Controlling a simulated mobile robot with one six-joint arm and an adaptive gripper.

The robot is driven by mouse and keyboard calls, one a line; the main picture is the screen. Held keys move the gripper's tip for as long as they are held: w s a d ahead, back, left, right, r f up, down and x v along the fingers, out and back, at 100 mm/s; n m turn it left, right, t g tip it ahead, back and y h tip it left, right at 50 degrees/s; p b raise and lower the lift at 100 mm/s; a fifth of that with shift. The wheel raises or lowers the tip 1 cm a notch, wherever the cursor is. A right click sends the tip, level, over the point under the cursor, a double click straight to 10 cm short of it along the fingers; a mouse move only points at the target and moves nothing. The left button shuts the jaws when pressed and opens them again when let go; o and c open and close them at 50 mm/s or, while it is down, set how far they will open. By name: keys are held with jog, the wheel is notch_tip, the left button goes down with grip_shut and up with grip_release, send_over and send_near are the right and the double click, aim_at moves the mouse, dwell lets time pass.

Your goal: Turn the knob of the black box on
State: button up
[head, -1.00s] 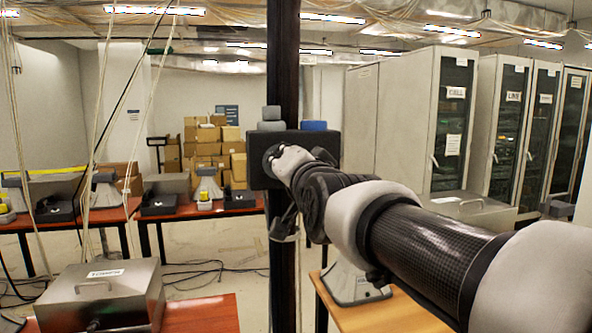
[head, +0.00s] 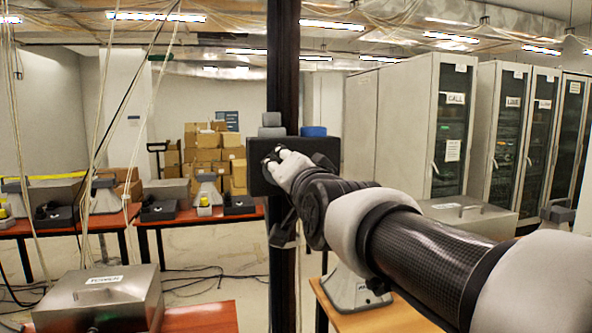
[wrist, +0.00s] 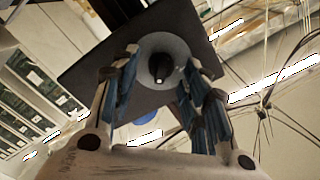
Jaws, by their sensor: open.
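The black box (head: 325,148) is mounted on a dark upright post, and its left part is partly covered by my arm in the head view. In the wrist view its dark face (wrist: 95,64) fills the upper middle. A round grey plate on that face carries a black knob (wrist: 161,67) with a small pale tip. My gripper (wrist: 163,62) is open, with one blue-padded finger on each side of the knob and a visible gap to it. In the head view my gripper (head: 273,156) is in front of the box's left half. The knob is hidden there.
The dark post (head: 284,60) runs floor to ceiling. A metal case (head: 100,298) lies on a table at the lower left. A wooden table (head: 375,316) stands below my arm. Tall cabinets (head: 445,125) line the right. Hanging cables (head: 135,110) are at left.

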jog(key=v, duration=1.2)
jog(key=s+d+f+n+g+h, duration=0.1)
jog(key=s+d+f+g, duration=0.2)
jog(key=f, duration=0.6)
jog(key=s+d+f+n+g+h, duration=0.1)
jog(key=s+d+f+n+g, duration=0.1)
jog(key=s+f, duration=0.5)
jog(key=s+d+f+n+g+h, duration=0.2)
jog(key=s+d+f+g, duration=0.2)
jog(key=f, duration=0.7)
jog(key=shift+s+d+f+g, duration=0.25)
jog(key=shift+s+d+g, duration=0.05)
jog(key=shift+s+d, duration=0.3)
jog(key=s+d+f+g, duration=0.1)
jog(key=s+f, duration=0.1)
jog(key=s+d+f+g, duration=0.1)
jog(key=s+f, duration=0.1)
jog(key=s, duration=0.1)
jog(key=s+d+f+n+g+h, duration=0.1)
jog(key=s+f, duration=0.1)
jog(key=shift+s+f, duration=0.2)
jog(key=shift+s, duration=0.15)
jog(key=shift+c, duration=0.3)
